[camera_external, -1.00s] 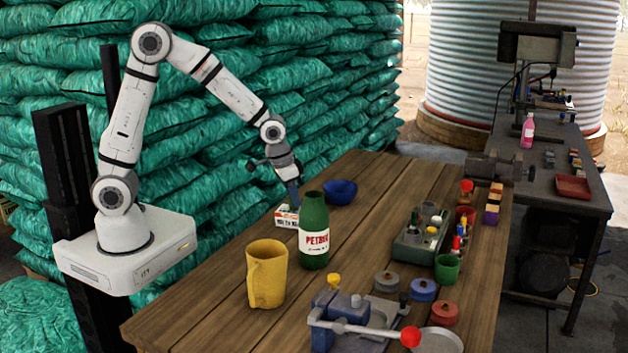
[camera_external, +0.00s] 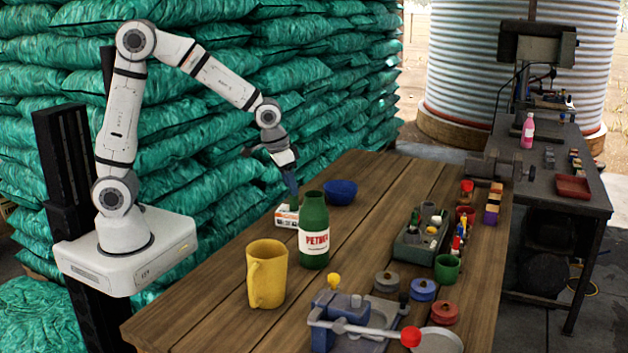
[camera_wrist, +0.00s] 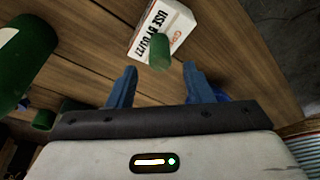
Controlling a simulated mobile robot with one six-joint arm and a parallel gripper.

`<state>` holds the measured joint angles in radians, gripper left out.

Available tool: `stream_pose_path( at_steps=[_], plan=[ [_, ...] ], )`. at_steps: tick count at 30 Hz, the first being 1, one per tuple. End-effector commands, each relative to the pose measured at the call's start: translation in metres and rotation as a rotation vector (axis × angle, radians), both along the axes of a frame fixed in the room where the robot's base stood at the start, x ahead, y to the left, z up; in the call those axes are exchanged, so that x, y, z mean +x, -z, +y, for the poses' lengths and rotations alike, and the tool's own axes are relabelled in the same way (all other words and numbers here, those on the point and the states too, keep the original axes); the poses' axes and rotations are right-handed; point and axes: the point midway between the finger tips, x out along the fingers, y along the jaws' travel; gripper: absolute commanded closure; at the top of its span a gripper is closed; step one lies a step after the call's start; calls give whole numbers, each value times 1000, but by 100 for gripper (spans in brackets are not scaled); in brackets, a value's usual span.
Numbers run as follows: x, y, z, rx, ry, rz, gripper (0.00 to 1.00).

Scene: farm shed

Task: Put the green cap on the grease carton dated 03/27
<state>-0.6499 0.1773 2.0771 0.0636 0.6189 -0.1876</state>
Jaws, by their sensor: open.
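A white carton (camera_external: 286,218) with dark and red print stands on the wooden table, left of the green bottle. The wrist view shows the carton (camera_wrist: 146,40) with a "USE BY" date that looks like 03/27. A short green cap (camera_wrist: 160,53) sits at the carton, overlapping its print in the wrist view. It appears to rest on the carton, but the contact is not clear. My gripper (camera_external: 292,188) is just above the carton, fingers down. In the wrist view my gripper (camera_wrist: 159,67) is open, with the cap apart from and beyond the fingertips.
The green bottle (camera_external: 314,232) stands close on the right of the carton. A blue bowl (camera_external: 341,191) is behind it and a yellow mug (camera_external: 266,275) in front. A grey tray (camera_external: 413,250) of small items and a press (camera_external: 352,325) occupy the right side.

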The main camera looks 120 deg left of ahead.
Motion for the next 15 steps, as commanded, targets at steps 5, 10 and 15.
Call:
stream_pose_path(
  at_steps=[5,10,15],
  plan=[
    [-7,-39,-7,4,0,-5,54],
    [-12,-62,-12,1,0,-1,54],
    [-14,-73,-14,1,0,-1,54]
  ],
)
